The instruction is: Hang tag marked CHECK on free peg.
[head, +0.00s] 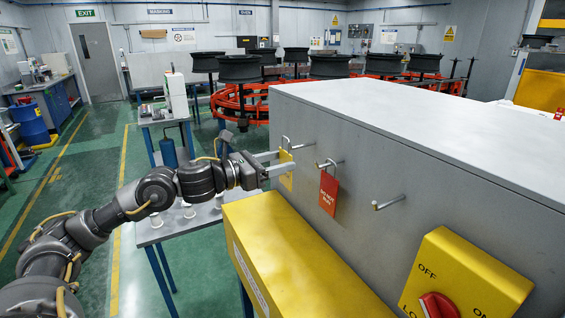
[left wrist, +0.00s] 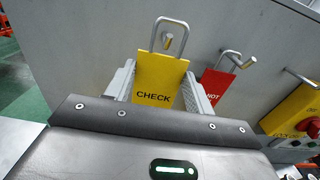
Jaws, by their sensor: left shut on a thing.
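My left gripper (head: 281,162) is shut on the yellow CHECK tag (left wrist: 160,80), with one finger on each side of it. The tag also shows edge-on in the head view (head: 286,171). Its wire loop (left wrist: 169,34) stands up above the fingers, and a peg end (left wrist: 167,41) shows inside the loop. I cannot tell whether the loop rests on that peg. A red DO NOT RUN tag (head: 329,192) hangs by its loop on the middle peg (head: 336,163). The right peg (head: 388,202) is bare. My right gripper is not in view.
The pegs stick out of a grey cabinet (head: 420,130). A yellow OFF/ON switch box (head: 462,272) with a red knob is at the right. A yellow ledge (head: 290,255) juts out below the pegs. A low table (head: 160,233) stands left of it.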

